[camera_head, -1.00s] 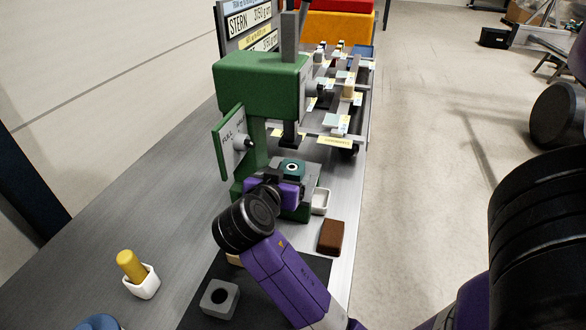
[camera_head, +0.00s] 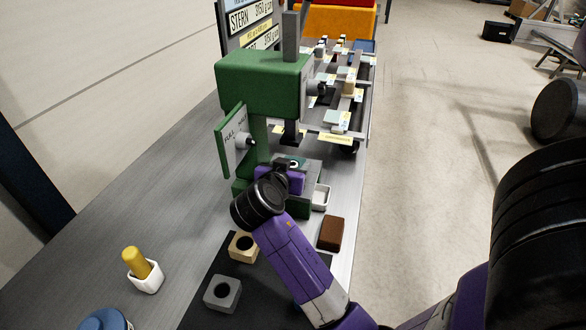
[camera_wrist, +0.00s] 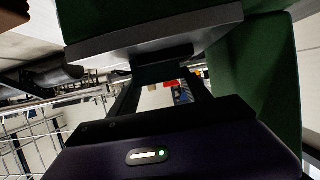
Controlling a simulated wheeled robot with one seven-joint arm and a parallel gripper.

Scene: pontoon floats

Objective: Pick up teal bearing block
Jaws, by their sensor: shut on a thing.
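The teal bearing block (camera_head: 294,162) sits at the green arbor press (camera_head: 262,82), below its ram, with a pale ring on its top. My gripper (camera_head: 291,168) is shut on the block, and my wrist and fingers hide much of it in the head view. In the wrist view, a dark teal face of the block (camera_wrist: 164,72) shows between the fingers of my gripper (camera_wrist: 163,82). I cannot tell whether the block still touches the press table.
A tan block (camera_head: 243,247) and grey block (camera_head: 222,292) with holes lie on a dark mat (camera_head: 262,304).

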